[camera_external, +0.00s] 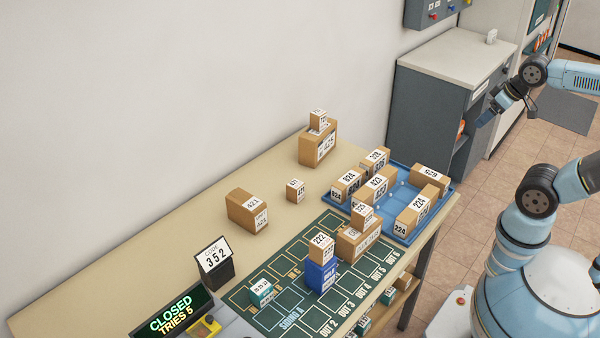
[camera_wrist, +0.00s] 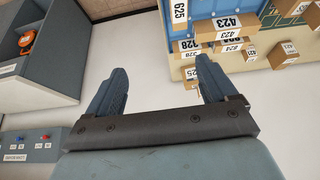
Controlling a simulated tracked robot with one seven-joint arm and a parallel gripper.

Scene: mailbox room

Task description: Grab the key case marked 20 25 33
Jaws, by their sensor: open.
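A small teal case (camera_external: 262,292) with a white number label on top stands on the green marked mat (camera_external: 243,300) on the table; its digits are too small to read surely, but look like a row of pairs. More teal cases (camera_external: 388,296) show partly on a shelf under the table's front edge, their labels unreadable. My gripper (camera_external: 486,117) is at the upper right, high and well away from the teal cases, near the grey cabinet. In the wrist view my gripper (camera_wrist: 160,80) has its two blue fingers wide apart with nothing between them.
A blue tray (camera_external: 447,196) holds several numbered cartons. A blue box (camera_external: 321,275) with carton 222 on top stands right of the teal case. A code sign 352 (camera_external: 215,258) and a display reading CLOSED, TRIES 5 (camera_external: 171,314) stand left. The table's (camera_external: 130,257) back left is bare.

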